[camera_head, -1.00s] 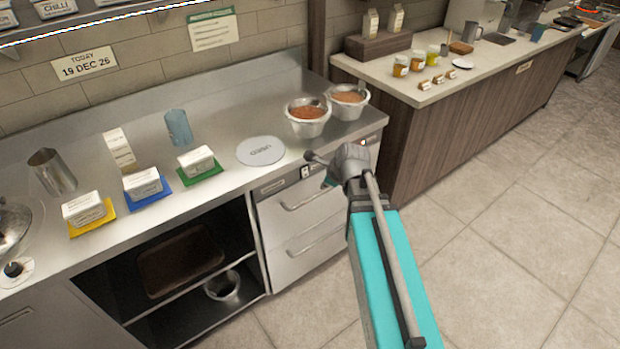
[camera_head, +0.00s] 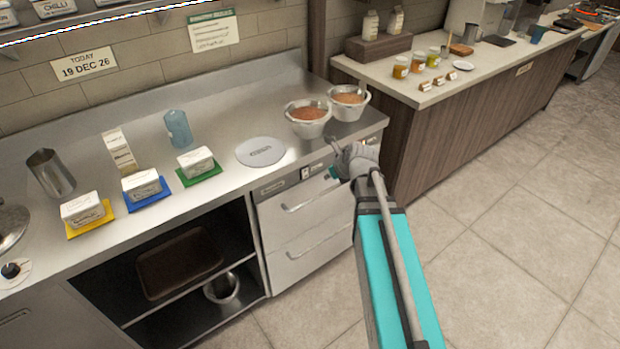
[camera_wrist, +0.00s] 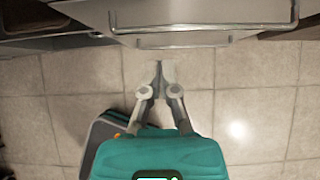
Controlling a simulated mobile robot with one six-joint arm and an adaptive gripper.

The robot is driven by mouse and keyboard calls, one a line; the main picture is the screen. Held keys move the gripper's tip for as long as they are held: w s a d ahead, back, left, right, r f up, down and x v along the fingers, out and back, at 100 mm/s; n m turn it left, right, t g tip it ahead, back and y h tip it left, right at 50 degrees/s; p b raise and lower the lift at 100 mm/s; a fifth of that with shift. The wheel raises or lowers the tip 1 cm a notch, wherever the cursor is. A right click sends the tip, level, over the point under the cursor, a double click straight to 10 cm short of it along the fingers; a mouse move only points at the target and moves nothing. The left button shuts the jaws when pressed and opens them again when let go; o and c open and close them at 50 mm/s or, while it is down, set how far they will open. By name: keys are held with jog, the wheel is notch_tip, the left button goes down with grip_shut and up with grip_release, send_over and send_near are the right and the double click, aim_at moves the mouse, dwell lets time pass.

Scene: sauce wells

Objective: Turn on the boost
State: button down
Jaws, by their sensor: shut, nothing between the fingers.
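The drawer unit (camera_head: 300,212) under the steel counter has a narrow control strip along its top edge. A small pale switch with a dark part (camera_head: 305,173) sits on that strip, beside a label (camera_head: 273,187) too small to read. I cannot tell which control is the boost, or its state. My gripper is shut and empty in the wrist view (camera_wrist: 160,75), its fingertips together in front of the drawer fronts (camera_wrist: 195,40).
Drawer handles (camera_head: 312,199) stick out. Open shelves (camera_head: 180,262) are at left, and the floor (camera_head: 500,250) at right is clear.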

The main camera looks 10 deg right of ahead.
aim_at(305, 173)
jog(key=shift+w+a+r+b+x, duration=0.15)
jog(key=shift+w+r+b+x, duration=0.2)
jog(key=shift+b+x, duration=1.45)
jog(key=shift+w+a+r+b+x, duration=0.25)
jog(key=shift+b+x, duration=0.75)
jog(key=shift+x, duration=1.5)
jog(key=shift+w+a+r+b+x, duration=0.1)
jog(key=shift+w+r+b+x, duration=0.25)
jog(key=shift+b+x, duration=1.45)
jog(key=shift+w+f+p, duration=0.2)
jog(key=shift+f+p, duration=0.15)
jog(key=shift+p, duration=0.05)
jog(key=shift+a+f, duration=0.1)
